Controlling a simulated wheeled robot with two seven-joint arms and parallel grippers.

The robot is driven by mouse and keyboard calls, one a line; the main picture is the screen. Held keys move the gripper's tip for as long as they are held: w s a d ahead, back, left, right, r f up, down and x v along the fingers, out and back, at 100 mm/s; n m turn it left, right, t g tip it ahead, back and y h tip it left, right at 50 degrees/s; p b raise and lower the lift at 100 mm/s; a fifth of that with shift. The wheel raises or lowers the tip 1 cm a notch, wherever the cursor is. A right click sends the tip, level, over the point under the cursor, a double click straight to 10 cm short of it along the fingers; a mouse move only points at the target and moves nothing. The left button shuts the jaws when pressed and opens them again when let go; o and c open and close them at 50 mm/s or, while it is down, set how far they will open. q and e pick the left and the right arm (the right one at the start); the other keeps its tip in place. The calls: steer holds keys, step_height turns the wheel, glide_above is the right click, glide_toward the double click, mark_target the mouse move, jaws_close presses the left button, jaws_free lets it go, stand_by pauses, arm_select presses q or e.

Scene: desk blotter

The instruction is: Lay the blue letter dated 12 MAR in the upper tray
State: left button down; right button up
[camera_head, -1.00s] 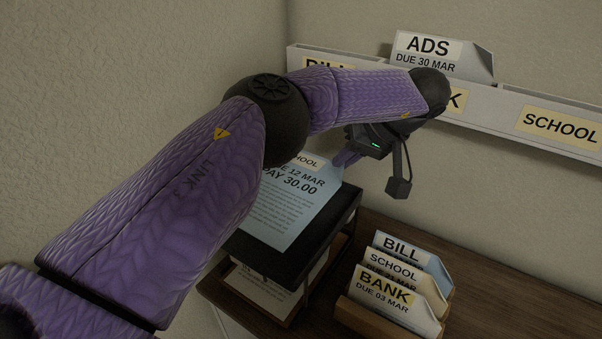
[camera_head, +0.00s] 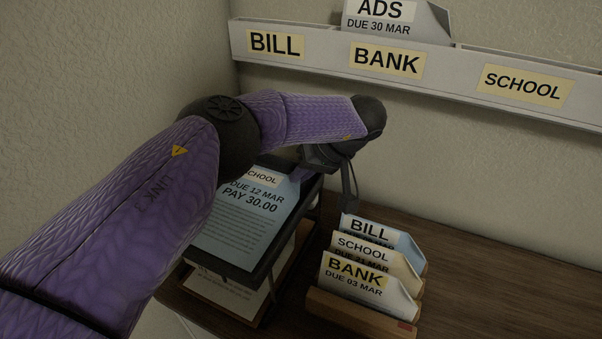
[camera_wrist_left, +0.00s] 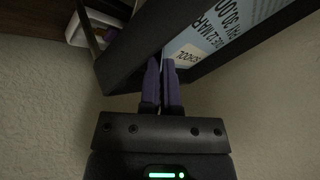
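The blue letter dated 12 MAR (camera_head: 237,229) reads SCHOOL and PAY 30.00. It lies face up within the rim of the dark upper tray (camera_head: 287,237), and its left part is hidden behind my left arm. My left gripper (camera_head: 300,174) is at the letter's upper right corner, at the tray's far end. In the left wrist view, the purple fingers (camera_wrist_left: 162,62) are nearly together with the letter's corner (camera_wrist_left: 185,55) between them, beside the tray wall (camera_wrist_left: 122,60). My right gripper is out of view.
A lower tray (camera_head: 232,297) with a white paper sits beneath. A wooden sorter (camera_head: 352,316) with BILL, SCHOOL and BANK letters stands to the right. A wall rack (camera_head: 450,70) labelled BILL, BANK and SCHOOL holds an ADS letter (camera_head: 395,22).

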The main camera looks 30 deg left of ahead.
arm_select(q)
steer(key=c, duration=0.9)
jaws_free()
steer(key=shift+o, duration=0.3)
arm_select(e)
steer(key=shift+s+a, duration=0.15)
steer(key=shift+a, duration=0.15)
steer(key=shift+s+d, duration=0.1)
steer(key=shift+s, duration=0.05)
arm_select(q)
steer(key=shift+r, duration=0.1)
steer(key=p+v, duration=0.2)
steer(key=v, duration=1)
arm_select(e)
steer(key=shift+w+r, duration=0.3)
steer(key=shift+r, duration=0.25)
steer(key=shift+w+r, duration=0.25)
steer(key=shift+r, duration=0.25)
